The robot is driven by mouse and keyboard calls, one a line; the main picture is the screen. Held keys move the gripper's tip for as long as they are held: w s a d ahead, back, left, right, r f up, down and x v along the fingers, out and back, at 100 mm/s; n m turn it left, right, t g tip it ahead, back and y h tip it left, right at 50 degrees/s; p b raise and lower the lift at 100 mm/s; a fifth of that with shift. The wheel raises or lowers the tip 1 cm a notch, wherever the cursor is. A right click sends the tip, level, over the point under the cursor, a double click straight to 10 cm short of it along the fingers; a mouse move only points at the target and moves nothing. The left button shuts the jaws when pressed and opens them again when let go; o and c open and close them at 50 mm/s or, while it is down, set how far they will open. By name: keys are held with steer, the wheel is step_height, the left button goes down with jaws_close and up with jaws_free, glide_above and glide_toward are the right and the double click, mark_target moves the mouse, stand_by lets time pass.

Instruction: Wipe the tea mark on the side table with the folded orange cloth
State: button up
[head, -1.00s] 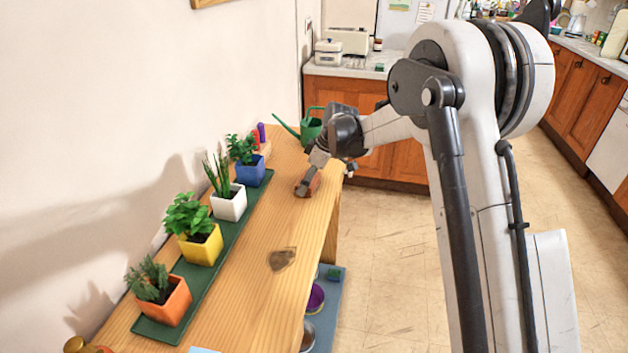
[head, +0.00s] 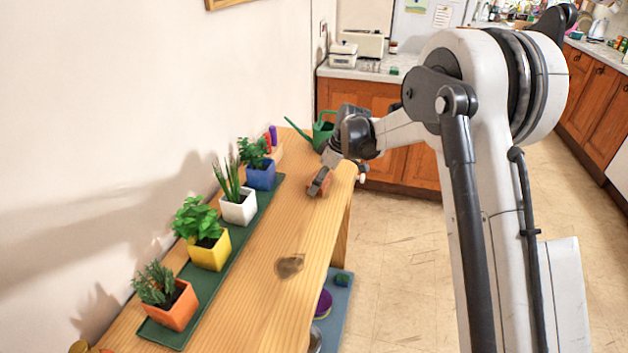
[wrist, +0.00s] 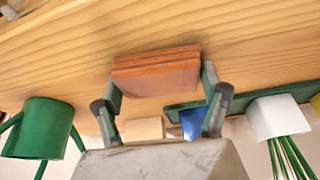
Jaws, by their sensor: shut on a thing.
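The folded orange cloth (wrist: 157,72) is a layered orange-brown pad between the two fingers of my gripper (wrist: 160,82) in the wrist view. My gripper is shut on it. In the head view my gripper (head: 319,182) and the cloth (head: 325,183) are over the far right part of the wooden side table (head: 245,310). The cloth is close to the tabletop; I cannot tell whether it touches. The tea mark (head: 290,265) is a brown patch nearer the camera, near the table's right edge. The gripper is apart from it, farther up the table.
A green tray (head: 225,268) with several potted plants runs along the table's wall side. A green watering can (head: 323,132) stands at the far end, beyond my gripper. The tabletop between cloth and tea mark is clear. Below the table's right edge is a blue-grey mat (head: 336,310).

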mark_target(331, 189)
steer(key=d, duration=0.2)
steer(key=s+d+b, duration=0.1)
steer(key=d, duration=0.1)
steer(key=shift+s+d, duration=0.1)
steer(key=shift+d, duration=0.25)
steer(key=shift+a+r, duration=0.1)
steer(key=shift+a, duration=0.2)
steer(key=shift+w+a, duration=0.3)
steer(key=shift+a, duration=0.6)
steer(key=shift+w+a+b, duration=0.1)
steer(key=shift+w+a, duration=0.1)
steer(key=shift+a, duration=0.65)
steer(key=shift+w+a+b, duration=0.15)
steer(key=shift+w+a, duration=0.1)
steer(key=shift+a, duration=0.55)
steer(key=shift+w+a+b, duration=0.1)
steer(key=shift+w+a, duration=0.1)
steer(key=shift+a, duration=0.65)
steer(key=shift+a+r, duration=0.1)
steer(key=shift+r, duration=0.05)
step_height(331, 189, up, 8)
steer(key=p, duration=0.3)
